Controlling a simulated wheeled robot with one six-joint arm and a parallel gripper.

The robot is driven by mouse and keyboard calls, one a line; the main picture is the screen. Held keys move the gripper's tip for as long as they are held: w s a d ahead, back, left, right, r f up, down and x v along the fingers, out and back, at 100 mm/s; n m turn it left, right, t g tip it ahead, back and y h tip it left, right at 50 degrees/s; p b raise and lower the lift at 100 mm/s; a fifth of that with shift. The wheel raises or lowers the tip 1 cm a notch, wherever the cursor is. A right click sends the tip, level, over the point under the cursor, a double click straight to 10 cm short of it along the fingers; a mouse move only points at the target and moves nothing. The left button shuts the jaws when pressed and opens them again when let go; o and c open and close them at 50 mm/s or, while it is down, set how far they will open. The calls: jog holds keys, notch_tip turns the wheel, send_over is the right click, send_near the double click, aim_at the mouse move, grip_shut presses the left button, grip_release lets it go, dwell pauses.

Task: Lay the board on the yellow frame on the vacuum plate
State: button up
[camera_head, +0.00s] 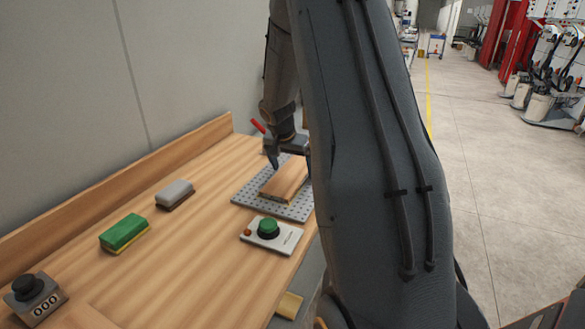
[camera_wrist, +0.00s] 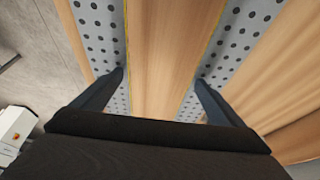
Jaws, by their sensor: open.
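The wooden board (camera_head: 284,181) lies on the perforated grey vacuum plate (camera_head: 248,194) on the bench. A thin yellow edge of the frame (camera_head: 270,200) shows under the board's near end. In the wrist view the board (camera_wrist: 168,60) runs between the fingers, with a yellow line (camera_wrist: 217,20) along its side and the holed plate (camera_wrist: 98,28) on both sides. My gripper (camera_wrist: 160,82) is open, with one finger on each side of the board and visible gaps to it. In the head view my gripper (camera_head: 287,158) is just above the board, partly hidden by my arm.
A control box with a green button (camera_head: 268,229) stands in front of the plate. A raised wooden ledge (camera_head: 130,177) runs along the wall.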

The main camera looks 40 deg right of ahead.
jog(key=shift+r, duration=0.1)
jog(key=shift+r, duration=0.25)
jog(key=b+v, duration=0.3)
jog(key=v, duration=0.8)
jog(key=shift+a+r, duration=0.2)
jog(key=shift+r, duration=0.05)
jog(key=shift+s, duration=0.1)
